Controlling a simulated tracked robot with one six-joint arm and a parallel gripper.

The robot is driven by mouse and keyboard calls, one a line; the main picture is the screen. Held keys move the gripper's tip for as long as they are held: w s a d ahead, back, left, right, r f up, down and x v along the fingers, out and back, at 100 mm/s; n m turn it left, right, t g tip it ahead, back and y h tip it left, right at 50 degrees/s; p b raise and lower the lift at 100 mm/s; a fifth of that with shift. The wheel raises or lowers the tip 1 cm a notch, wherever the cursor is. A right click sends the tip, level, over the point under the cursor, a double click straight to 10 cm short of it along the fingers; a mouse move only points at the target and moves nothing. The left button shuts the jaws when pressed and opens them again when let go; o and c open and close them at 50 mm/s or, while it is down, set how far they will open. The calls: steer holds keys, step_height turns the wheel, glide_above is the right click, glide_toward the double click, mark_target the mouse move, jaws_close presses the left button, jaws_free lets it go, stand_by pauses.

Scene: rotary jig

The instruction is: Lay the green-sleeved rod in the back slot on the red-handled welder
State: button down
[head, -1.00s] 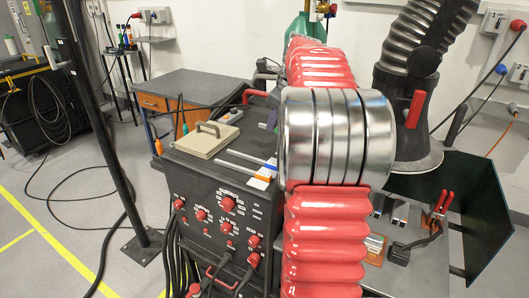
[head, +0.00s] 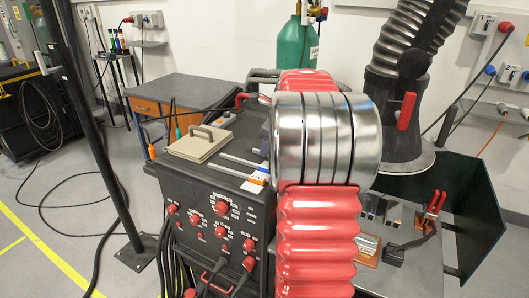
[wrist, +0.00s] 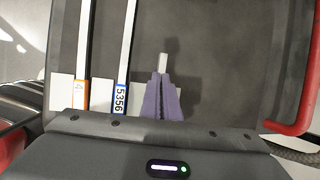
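The welder (head: 180,190) is a dark box with red knobs. The wrist view shows its top (wrist: 240,70), where an orange-sleeved rod (wrist: 81,92) and a blue-sleeved rod (wrist: 121,97), marked 5356, lie side by side on pale pads. My gripper (wrist: 161,76) has purple fingers close together, right of the blue-sleeved rod, over a third pale pad (wrist: 179,98). A short pale piece (wrist: 163,61) shows just beyond the fingertips; I cannot tell if it is held. No green sleeve shows.
The welder's red handle (wrist: 303,105) stands at the right in the wrist view. A beige box with a handle (head: 199,142) sits on the welder's left side. A green gas cylinder (head: 297,45) stands behind. A dark screen and small blocks (head: 394,214) are on the bench at the right.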

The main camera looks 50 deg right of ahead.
steer(key=shift+f, duration=0.55)
steer(key=shift+s+f, duration=0.1)
steer(key=shift+f, duration=0.25)
steer(key=c, duration=2.3)
jaws_free()
steer(key=shift+a+f, duration=0.1)
steer(key=shift+f, duration=0.15)
steer(key=shift+r, duration=0.45)
steer(key=v, duration=1.2)
steer(key=shift+r, duration=0.2)
